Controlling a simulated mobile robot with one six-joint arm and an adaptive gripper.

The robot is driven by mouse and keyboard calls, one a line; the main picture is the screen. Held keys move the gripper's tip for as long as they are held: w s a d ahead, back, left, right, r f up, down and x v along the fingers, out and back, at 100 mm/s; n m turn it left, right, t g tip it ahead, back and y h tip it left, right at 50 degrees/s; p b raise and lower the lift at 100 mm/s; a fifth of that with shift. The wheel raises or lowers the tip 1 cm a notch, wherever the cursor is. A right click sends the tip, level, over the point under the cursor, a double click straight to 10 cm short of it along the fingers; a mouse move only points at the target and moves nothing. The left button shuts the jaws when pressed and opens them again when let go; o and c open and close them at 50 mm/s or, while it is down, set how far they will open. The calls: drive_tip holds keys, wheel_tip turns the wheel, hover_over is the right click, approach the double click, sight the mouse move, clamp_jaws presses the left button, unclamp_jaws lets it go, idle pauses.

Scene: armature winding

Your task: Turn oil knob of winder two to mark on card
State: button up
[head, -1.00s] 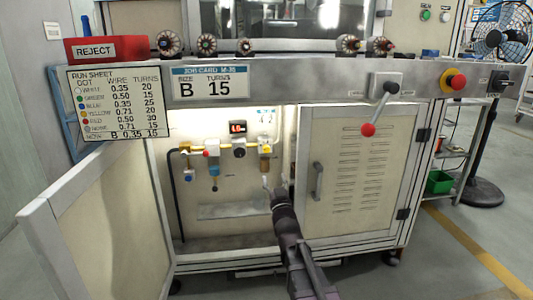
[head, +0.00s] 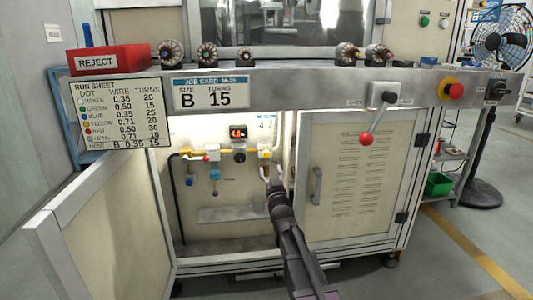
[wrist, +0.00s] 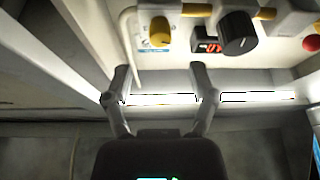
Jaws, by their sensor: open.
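A yellow knob (head: 264,154) sits on the back wall of the open cabinet, at the right of a row of fittings. It shows at the upper left in the wrist view (wrist: 159,32), partly covering a small white and blue card (wrist: 146,44). In the head view a small white card (head: 265,123) with dark marks is above this knob. A black round knob (wrist: 238,33) is beside it; its pale line shows. My gripper (wrist: 162,76) is open and empty. In the head view my gripper (head: 272,176) is just below the yellow knob, apart from it.
A red-digit display (head: 238,132) is above the black knob. A red cap (head: 212,157) and blue-bottomed fittings are left. The cabinet's left door (head: 105,220) stands open; the closed louvred door (head: 355,175) is close right of my arm. A red-ball lever (head: 366,139) hangs above it.

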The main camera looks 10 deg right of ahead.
sight(267, 156)
drive_tip(key=p+x, duration=0.2)
drive_tip(key=x, duration=0.5)
drive_tip(key=shift+w+r, duration=0.15)
drive_tip(key=shift+w, duration=0.1)
clamp_jaws()
